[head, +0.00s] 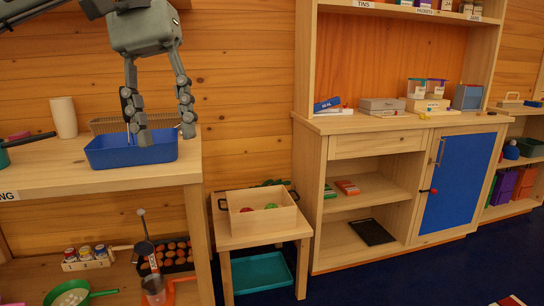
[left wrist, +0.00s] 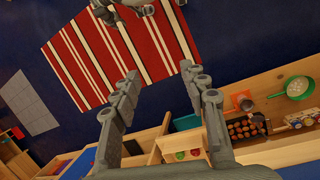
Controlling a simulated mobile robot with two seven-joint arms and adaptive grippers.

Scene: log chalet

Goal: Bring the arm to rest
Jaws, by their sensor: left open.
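My left gripper (head: 161,130) hangs down from the upper left in the head view, its two fingers spread with nothing between them. It overlaps a blue tray (head: 112,158) on the left worktop (head: 60,177); I cannot tell whether the fingertips touch the tray. In the left wrist view my open left gripper (left wrist: 161,70) has its fingers apart and empty, with dark floor and a striped rug beyond.
A wooden box (head: 261,228) sits on a low stand to the right. A cabinet with a blue door (head: 458,182) stands further right. The striped rug (left wrist: 118,45) lies on the floor.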

